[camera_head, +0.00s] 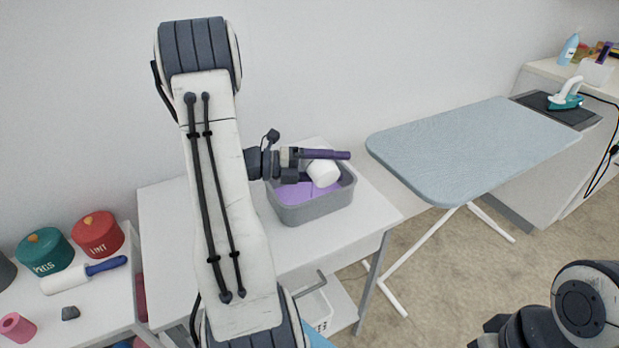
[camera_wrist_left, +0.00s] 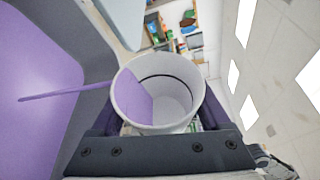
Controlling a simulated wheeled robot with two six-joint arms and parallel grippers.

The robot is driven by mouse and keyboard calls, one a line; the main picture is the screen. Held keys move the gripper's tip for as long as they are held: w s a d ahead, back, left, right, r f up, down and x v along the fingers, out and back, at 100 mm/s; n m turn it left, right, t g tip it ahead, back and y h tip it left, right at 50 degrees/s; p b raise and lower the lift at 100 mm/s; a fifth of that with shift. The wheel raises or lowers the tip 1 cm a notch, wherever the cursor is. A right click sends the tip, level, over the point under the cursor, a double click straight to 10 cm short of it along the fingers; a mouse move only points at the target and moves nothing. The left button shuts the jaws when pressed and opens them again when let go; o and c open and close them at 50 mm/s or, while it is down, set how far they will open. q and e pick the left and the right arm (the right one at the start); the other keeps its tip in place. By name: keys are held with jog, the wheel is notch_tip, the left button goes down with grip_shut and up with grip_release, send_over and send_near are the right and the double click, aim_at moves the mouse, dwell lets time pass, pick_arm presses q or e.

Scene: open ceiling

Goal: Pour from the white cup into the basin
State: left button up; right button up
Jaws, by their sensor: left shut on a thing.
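The white cup (camera_head: 323,173) is tipped on its side over the grey basin (camera_head: 300,214) on the white table. My left gripper (camera_head: 318,165), with purple fingers, is shut on the cup. In the left wrist view the cup (camera_wrist_left: 180,92) opens toward the camera, with purple liquid against one side of its inside. A thin purple stream (camera_wrist_left: 65,93) runs from its rim to the purple liquid in the basin. That liquid (camera_head: 290,192) also shows in the head view. My right gripper is not in view; only part of the right arm shows at bottom right.
A blue-grey ironing board (camera_head: 470,150) stands right of the table. An iron (camera_head: 566,95) rests on the far-right counter. A white wall is behind the table.

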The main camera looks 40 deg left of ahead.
pick_arm(q)
jog(key=shift+w+a+f+n+b, duration=0.15)
jog(key=shift+a+f+n+b, duration=0.05)
jog(key=shift+a+n+b, duration=0.25)
jog(key=shift+d+r+h+p, duration=0.1)
jog(key=shift+r+h+p, duration=0.05)
jog(key=shift+h+p, duration=0.2)
jog(key=shift+w+a+r+n+t+p, duration=0.2)
jog(key=shift+n+p, duration=0.55)
jog(key=shift+p, duration=1.2)
